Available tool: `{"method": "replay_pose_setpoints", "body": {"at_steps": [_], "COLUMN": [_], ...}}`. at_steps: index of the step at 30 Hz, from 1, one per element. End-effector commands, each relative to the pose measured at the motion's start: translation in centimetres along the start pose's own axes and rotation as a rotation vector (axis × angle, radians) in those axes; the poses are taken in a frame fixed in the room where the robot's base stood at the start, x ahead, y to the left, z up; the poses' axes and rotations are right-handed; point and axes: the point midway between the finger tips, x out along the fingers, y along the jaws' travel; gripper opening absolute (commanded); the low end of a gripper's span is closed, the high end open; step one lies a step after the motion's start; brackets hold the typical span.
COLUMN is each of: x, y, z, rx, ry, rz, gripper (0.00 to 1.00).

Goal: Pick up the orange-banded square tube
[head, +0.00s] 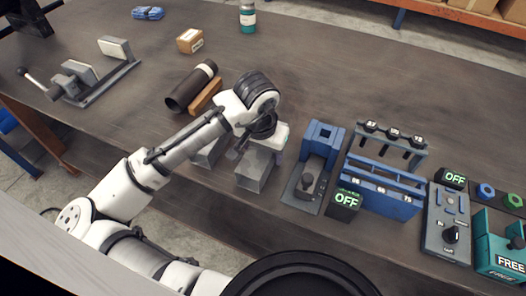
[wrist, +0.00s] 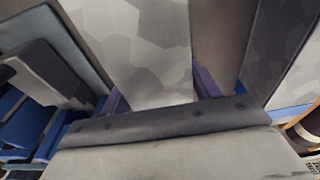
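Two grey square tubes stand at the table's front in the head view: one under my gripper (head: 262,146), the other tube (head: 208,153) just to its left. The tube under the gripper (head: 254,172) is partly covered by it. I cannot make out an orange band on either. In the wrist view, my gripper (wrist: 160,92) has purple-blue fingers on both sides of a mottled grey tube (wrist: 135,45), close against its edges. I cannot tell whether they press on it. Another mottled grey surface (wrist: 296,62) shows at the right.
A dark pipe (head: 190,88) and a brown block (head: 206,97) lie behind my forearm. A blue fixture (head: 322,146) is close to the gripper's right, then a blue rack (head: 385,190) and control boxes (head: 448,225). The table's back right is clear.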

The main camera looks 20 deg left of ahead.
Motion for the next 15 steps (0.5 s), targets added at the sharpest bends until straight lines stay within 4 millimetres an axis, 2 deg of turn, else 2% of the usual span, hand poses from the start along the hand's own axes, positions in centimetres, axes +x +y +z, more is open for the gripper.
{"method": "replay_pose_setpoints", "body": {"at_steps": [1,10,15], "x": [-0.01,-0.04,-0.10], "y": [0.00,0.00,-0.01], "z": [0.00,0.00,-0.03], "rx": [0.000,0.000,0.000], "ry": [0.000,0.000,0.001], "rz": [0.000,0.000,-0.001], "gripper": [0.55,0.16,0.15]}}
